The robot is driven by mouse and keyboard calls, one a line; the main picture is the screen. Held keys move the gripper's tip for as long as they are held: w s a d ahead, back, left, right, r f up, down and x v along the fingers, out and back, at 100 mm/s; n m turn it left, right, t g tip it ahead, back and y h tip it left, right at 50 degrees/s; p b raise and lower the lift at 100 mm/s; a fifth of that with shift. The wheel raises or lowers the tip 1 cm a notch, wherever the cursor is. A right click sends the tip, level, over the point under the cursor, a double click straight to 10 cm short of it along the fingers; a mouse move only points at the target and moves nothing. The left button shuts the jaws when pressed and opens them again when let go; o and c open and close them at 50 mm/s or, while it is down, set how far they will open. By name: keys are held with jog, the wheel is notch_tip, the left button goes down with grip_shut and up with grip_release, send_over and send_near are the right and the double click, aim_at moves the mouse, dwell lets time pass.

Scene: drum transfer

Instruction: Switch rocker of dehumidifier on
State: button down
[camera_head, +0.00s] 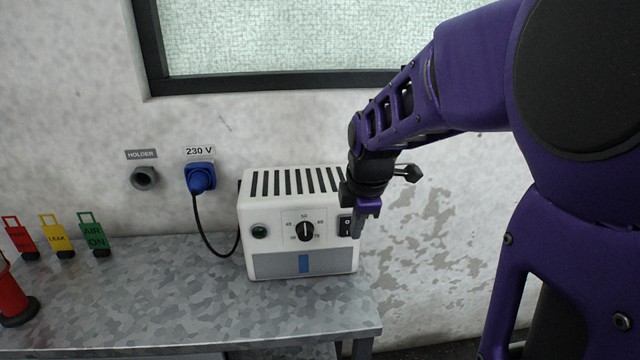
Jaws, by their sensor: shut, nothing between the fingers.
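The white dehumidifier (270,215) stands on the metal table, with dark vent slots on top, a round dial (305,231) and a green round lamp (260,232) on its front. Its black rocker (346,225) is at the right end of the front panel, partly hidden by my gripper. Which side of the rocker is pressed is too small to tell. My gripper (359,234) points down, shut and empty, at the right front edge of the dehumidifier, right beside the rocker. I cannot tell whether it touches the rocker.
The table (190,310) is bare in front of the dehumidifier. A blue plug (200,178) sits in the 230 V wall socket, its cable running to the dehumidifier. Red, yellow and green tags (93,234) stand at the left, near a red object (12,295). An empty holder (145,179) is on the wall.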

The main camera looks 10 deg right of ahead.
aim_at(347, 227)
jog(key=w+f, duration=0.5)
jog(key=shift+w+f+b, duration=0.3)
jog(key=shift+w+f, duration=0.05)
jog(key=shift+f, duration=0.1)
jog(key=shift+w+t+b, duration=0.2)
jog(key=shift+t+b, duration=0.1)
jog(key=shift+b, duration=0.45)
